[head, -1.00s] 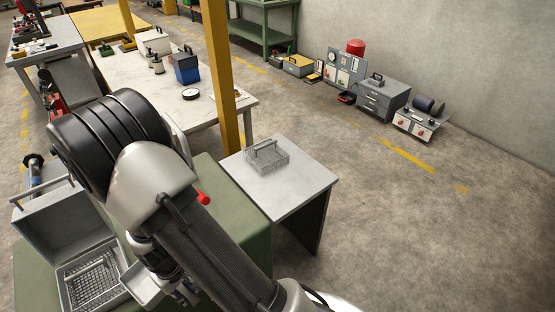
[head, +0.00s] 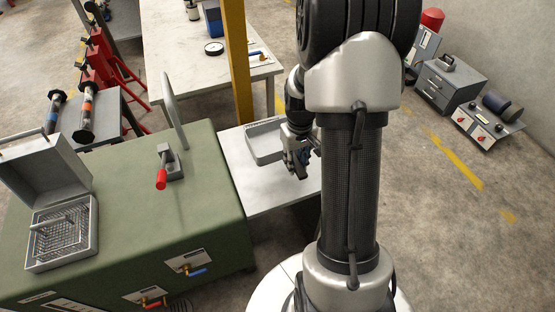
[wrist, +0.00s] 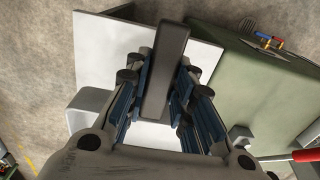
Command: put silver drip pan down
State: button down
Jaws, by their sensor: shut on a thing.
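The silver drip pan (head: 263,147), a shallow grey tray with a raised rim, shows in the head view over the small white-topped table (head: 262,195). My gripper (head: 296,165) is at its right side, partly covering it. In the wrist view my gripper (wrist: 157,105) is shut on a dark grey bar-like part (wrist: 166,70) that lies between the blue-padded fingers. The white tabletop (wrist: 105,50) lies below. I cannot tell whether the pan touches the tabletop. My arm hides the table's right part.
The green bench (head: 125,215) stands left of the table, with a red-handled lever (head: 162,178) and an open grey box (head: 85,245) holding a wire basket. A yellow post (head: 238,60) rises behind the table. A grey block-like shape (wrist: 88,108) shows in the wrist view.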

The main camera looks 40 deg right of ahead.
jog(key=shift+s+d+r, duration=0.25)
jog(key=shift+d+r, duration=0.1)
jog(key=shift+d, duration=0.3)
jog(key=f+b, duration=0.3)
jog(key=f, duration=0.6)
jog(key=f+b, duration=0.3)
jog(key=f, duration=0.7)
jog(key=shift+d+f, duration=0.2)
jog(key=shift+f, duration=0.1)
jog(key=shift+s+f, duration=0.1)
jog(key=c, duration=1.4)
grip_release()
